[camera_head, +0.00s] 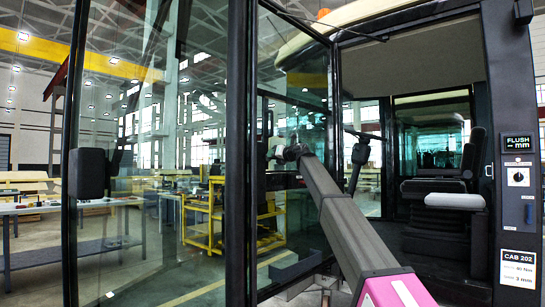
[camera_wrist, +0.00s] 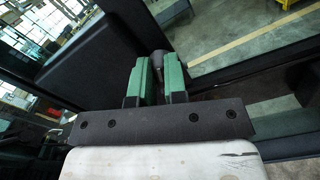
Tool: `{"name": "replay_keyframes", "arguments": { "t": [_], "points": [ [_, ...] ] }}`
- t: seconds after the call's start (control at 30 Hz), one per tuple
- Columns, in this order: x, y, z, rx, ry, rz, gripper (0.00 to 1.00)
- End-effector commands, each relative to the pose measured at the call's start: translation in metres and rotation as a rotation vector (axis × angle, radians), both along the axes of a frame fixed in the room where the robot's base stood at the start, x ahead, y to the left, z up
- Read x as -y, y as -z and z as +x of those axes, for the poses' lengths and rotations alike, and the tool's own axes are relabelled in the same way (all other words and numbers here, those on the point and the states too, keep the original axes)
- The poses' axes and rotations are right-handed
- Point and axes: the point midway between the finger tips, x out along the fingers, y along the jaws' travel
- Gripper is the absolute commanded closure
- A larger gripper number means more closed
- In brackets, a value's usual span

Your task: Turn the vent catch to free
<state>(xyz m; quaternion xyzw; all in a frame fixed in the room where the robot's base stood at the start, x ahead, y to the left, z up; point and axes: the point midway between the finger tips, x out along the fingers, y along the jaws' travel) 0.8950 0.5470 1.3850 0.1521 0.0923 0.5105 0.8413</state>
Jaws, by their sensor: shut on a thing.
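The vent catch (camera_wrist: 158,56) is a dark, rounded handle beside the window frame in the wrist view. My gripper (camera_wrist: 157,68) has its two green fingers shut on it, one on each side; only the rounded end shows between and beyond the fingertips. I cannot tell from its shape how far it is turned. In the head view my arm reaches from the lower right to the cab's glass, and my gripper (camera_head: 277,153) is small and dark near the window frame. The catch is too small to make out there.
A tall glass door (camera_head: 160,150) with dark frames stands at the left. The cab seat (camera_head: 455,185) and steering column (camera_head: 358,155) are to the right of my arm. A dark panel (camera_wrist: 95,58) lies close left of the fingers. A yellow trolley (camera_head: 205,222) stands beyond the glass.

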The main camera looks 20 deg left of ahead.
Motion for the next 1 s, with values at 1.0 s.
{"name": "replay_keyframes", "arguments": {
  "t": [1.0],
  "points": [
    [0.0032, 0.0075, 0.0058, -0.842, -0.001, 0.438, 1.00]
  ]
}}
